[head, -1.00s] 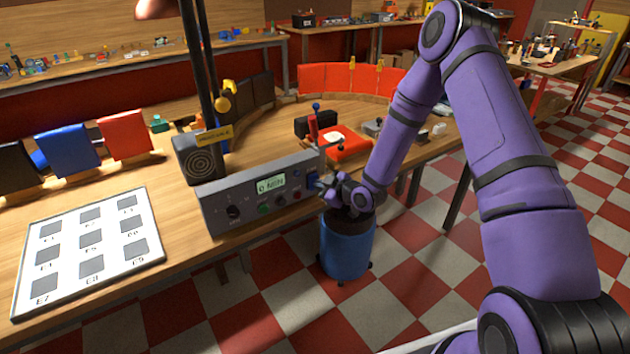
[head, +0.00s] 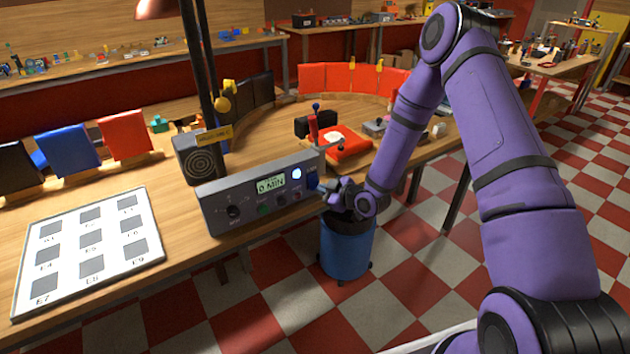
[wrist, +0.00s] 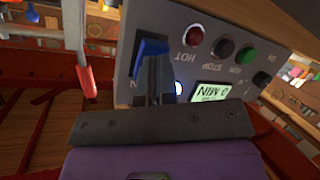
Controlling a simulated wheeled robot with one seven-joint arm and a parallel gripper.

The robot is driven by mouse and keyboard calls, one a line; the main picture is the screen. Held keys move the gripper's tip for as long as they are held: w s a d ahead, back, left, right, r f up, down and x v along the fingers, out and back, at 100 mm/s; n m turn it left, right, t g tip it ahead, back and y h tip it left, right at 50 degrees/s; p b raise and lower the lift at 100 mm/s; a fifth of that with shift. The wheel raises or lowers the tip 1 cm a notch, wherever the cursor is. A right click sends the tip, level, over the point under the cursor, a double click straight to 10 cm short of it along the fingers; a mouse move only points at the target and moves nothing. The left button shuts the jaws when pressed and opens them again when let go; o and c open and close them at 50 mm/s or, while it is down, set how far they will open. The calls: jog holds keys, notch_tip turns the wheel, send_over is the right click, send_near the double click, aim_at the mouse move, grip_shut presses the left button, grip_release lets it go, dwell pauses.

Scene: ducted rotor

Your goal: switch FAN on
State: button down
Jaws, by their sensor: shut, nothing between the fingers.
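A grey control panel (head: 262,196) stands on the bench edge with a display (head: 270,185) reading 0 MIN. A round lamp (head: 296,174) beside the display glows bluish white. A blue rocker switch (head: 312,180) is at the panel's right end; it also shows in the wrist view (wrist: 151,47). I cannot read a FAN label. My gripper (head: 325,187) is shut and empty, close in front of the blue switch. In the wrist view its fingertips (wrist: 154,66) overlap the switch's lower part; whether they touch cannot be told.
A red-tipped lever (wrist: 87,80) is close to the gripper. A blue bin (head: 345,248) stands below. A white board of labelled squares (head: 70,230) lies to the left.

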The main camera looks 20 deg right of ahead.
jog(key=shift+s+d+f, duration=0.25)
jog(key=shift+s+f, duration=0.1)
jog(key=shift+s, duration=0.35)
jog(key=shift+s+d+f, duration=0.2)
jog(key=shift+s+f, duration=0.2)
jog(key=shift+s, duration=0.35)
jog(key=shift+s+d+f, duration=0.25)
jog(key=shift+s+f, duration=0.1)
jog(key=shift+s, duration=0.35)
jog(key=d+r+m+g+h, duration=0.15)
jog(key=d+r+h, duration=0.25)
jog(key=r, duration=1.2)
jog(key=s+d+r+m+g+h, duration=0.1)
jog(key=s+r+m+h, duration=0.15)
jog(key=r, duration=0.45)
jog(key=s+d+r+m+g+h, duration=0.1)
jog(key=s+d+r, duration=0.1)
jog(key=s+r, duration=0.3)
jog(key=s+r+m+g, duration=0.1)
jog(key=s+r, duration=0.3)
jog(key=s, duration=0.5)
jog(key=s+a+r+m+g, duration=0.1)
jog(key=s+r+m, duration=0.2)
jog(key=s, duration=0.7)
jog(key=s+r+m+g, duration=0.1)
jog(key=s+r+m, duration=0.1)
jog(key=s+r, duration=0.5)
jog(key=shift+s+a+r+m, duration=0.15)
jog(key=shift+s+m, duration=0.25)
jog(key=shift+s, duration=0.75)
